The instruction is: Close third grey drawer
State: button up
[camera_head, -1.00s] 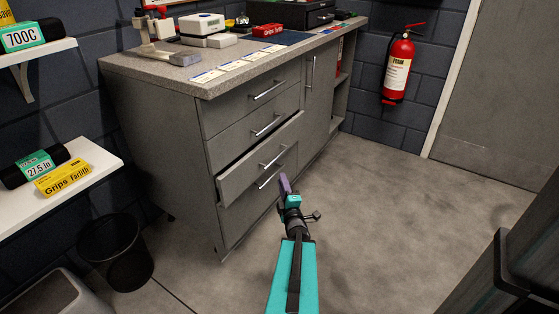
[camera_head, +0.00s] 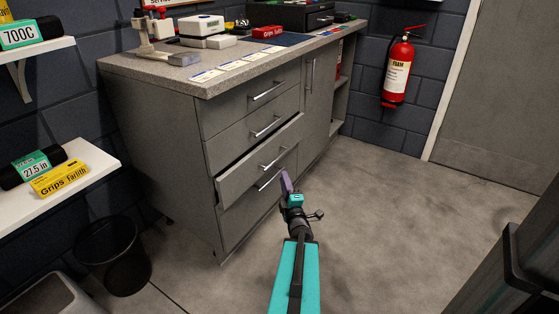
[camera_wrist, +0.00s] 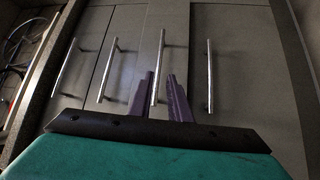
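The grey cabinet has a column of drawers with silver bar handles. The third grey drawer from the top (camera_head: 236,184) stands partly pulled out in the head view, with a dark gap along its upper edge. Its handle (camera_head: 273,158) is on the front panel. My gripper (camera_head: 286,183) is in front of the lower drawers, just below and right of that handle. In the wrist view its purple fingers (camera_wrist: 160,86) are apart, with the third drawer's handle (camera_wrist: 160,55) showing between them. I cannot tell whether they touch it.
A fire extinguisher (camera_head: 398,70) hangs on the back wall. A black bin (camera_head: 118,255) and a white shelf (camera_head: 92,165) stand left of the cabinet. A dark furniture edge (camera_head: 510,255) is at the lower right. The floor (camera_head: 400,200) right of my arm is clear.

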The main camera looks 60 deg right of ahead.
aim_at(278, 158)
jog(key=shift+b+x, duration=2.75)
jog(key=shift+x, duration=3.5)
jog(key=shift+r, duration=0.15)
grip_shut()
